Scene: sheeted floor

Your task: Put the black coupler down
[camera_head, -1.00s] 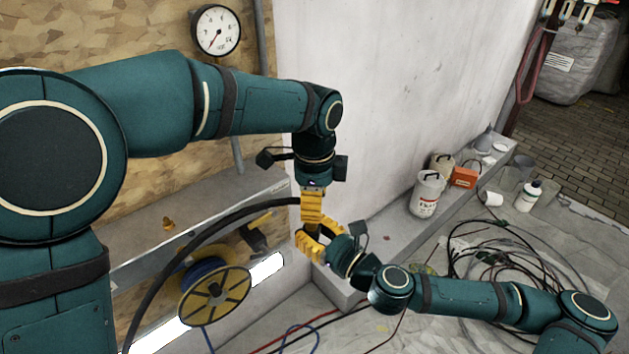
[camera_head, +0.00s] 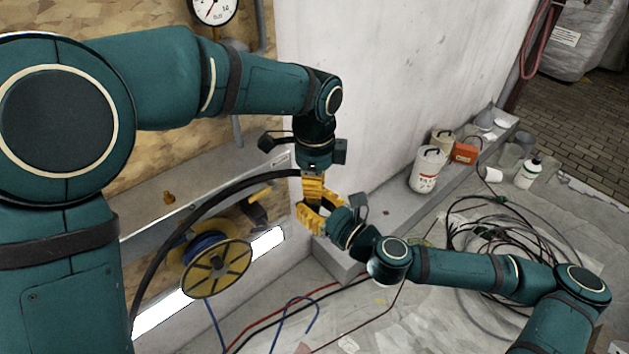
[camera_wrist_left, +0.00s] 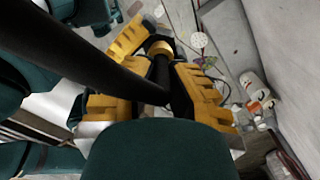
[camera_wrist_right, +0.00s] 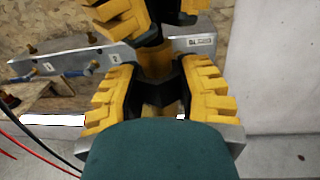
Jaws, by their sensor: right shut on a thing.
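My left gripper (camera_head: 312,188) points down in front of the white wall, close above my right gripper (camera_head: 318,217). A thick black hose (camera_head: 205,212) arcs up from the lower left to the left gripper. In the left wrist view the hose (camera_wrist_left: 70,55) crosses to a dark coupler (camera_wrist_left: 162,70) with a brass-coloured ring, between the yellow fingers. Whether the left fingers press on it is unclear. In the right wrist view my right fingers (camera_wrist_right: 158,100) are shut around a part at the coupler, mostly hidden between them. The left gripper's fingers (camera_wrist_right: 150,18) show just beyond.
A yellow reel (camera_head: 216,270) with blue hose is at the left by a metal ledge. A pressure gauge (camera_head: 214,8) is above. White canisters (camera_head: 427,170), an orange box (camera_head: 465,153) and a bottle (camera_head: 528,173) are at the right. Coiled cables (camera_head: 500,235) cover the sheeted floor.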

